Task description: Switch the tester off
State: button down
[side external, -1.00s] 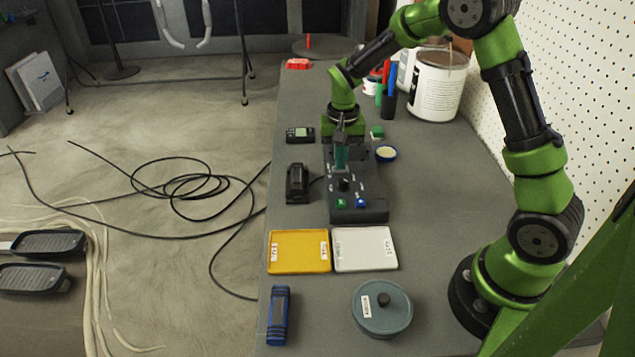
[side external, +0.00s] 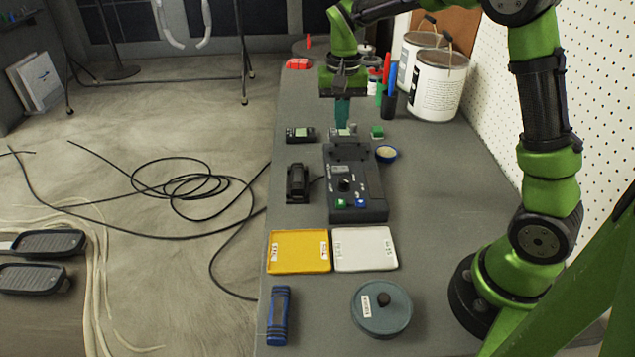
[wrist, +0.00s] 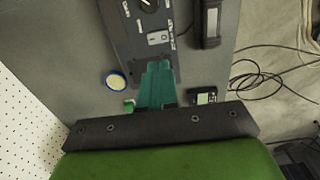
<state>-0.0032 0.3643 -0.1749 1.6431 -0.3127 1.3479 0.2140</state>
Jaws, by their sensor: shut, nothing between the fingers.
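The tester (side external: 356,188) is a dark box on the bench in the side view, with a black knob, a green button and a blue button on its near face. In the wrist view the tester (wrist: 133,38) shows a knob at the top and a small light-coloured switch (wrist: 158,37) below it; I cannot tell the switch's position. My gripper (side external: 342,112) is shut and empty, pointing down above the far end of the tester, apart from it. In the wrist view its teal fingers (wrist: 158,72) cover part of the tester's far end.
A yellow tray (side external: 298,264) and a white tray (side external: 364,263) lie in front of the tester. A black holder (side external: 298,184), a small meter (side external: 299,134) and a round blue-rimmed dish (side external: 386,153) flank it. Paint cans (side external: 437,88) and pens stand at the back right.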

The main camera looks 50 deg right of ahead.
aim_at(346, 168)
jog(key=shift+r, duration=1.45)
jog(key=shift+s+d, duration=0.5)
jog(key=shift+d, duration=0.05)
notch_tip(346, 168, down, 14)
jog(key=shift+s+d+f, duration=0.1)
jog(key=shift+f, duration=0.15)
